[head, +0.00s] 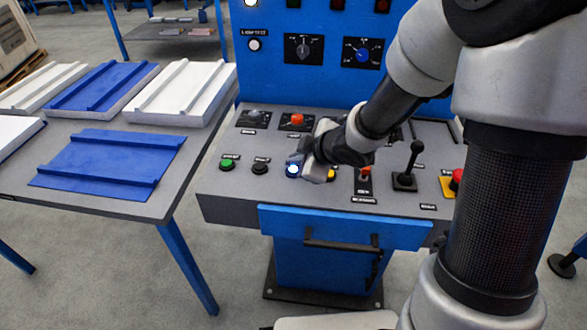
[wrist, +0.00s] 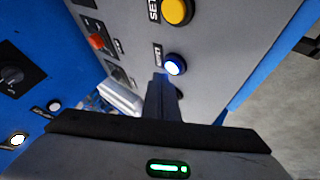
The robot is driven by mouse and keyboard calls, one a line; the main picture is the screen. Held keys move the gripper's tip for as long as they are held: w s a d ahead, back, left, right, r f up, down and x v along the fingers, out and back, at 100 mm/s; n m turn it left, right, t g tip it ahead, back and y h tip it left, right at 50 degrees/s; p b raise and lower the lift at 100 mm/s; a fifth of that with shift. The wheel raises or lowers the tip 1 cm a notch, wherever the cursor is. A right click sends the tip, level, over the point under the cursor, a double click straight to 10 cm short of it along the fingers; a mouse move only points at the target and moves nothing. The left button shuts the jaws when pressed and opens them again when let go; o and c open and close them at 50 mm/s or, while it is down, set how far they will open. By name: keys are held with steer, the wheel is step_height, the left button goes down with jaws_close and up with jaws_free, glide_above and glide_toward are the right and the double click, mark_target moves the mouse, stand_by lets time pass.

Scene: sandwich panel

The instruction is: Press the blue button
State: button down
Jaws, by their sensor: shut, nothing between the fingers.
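The blue button (head: 292,170) is on the sloping grey control panel and glows bright blue-white. It also shows in the wrist view (wrist: 176,64), lit, inside a dark collar. My gripper (head: 298,157) is over the panel at the blue button, with its fingers pointing down. In the wrist view my gripper (wrist: 160,78) is shut and empty, and its fingertips are right beside the button in the picture. I cannot tell whether they touch it.
A green button (head: 227,163) and a black button (head: 260,167) are left of it. A yellow button (wrist: 177,11), a red-tipped switch (head: 365,172), a black lever (head: 410,165) and a red button (head: 456,178) are to the right. A table (head: 150,208) with panels stands left.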

steer(key=shift+f, duration=0.1)
steer(key=shift+f+b, duration=0.35)
steer(key=shift+f+b, duration=0.4)
steer(key=shift+f, duration=0.05)
stand_by(0.8)
steer(key=shift+r, duration=0.1)
steer(key=shift+r+p, duration=0.75)
steer(key=shift+p, duration=0.15)
step_height(320, 180, up, 5)
steer(key=p, duration=0.5)
steer(key=shift+r, duration=0.1)
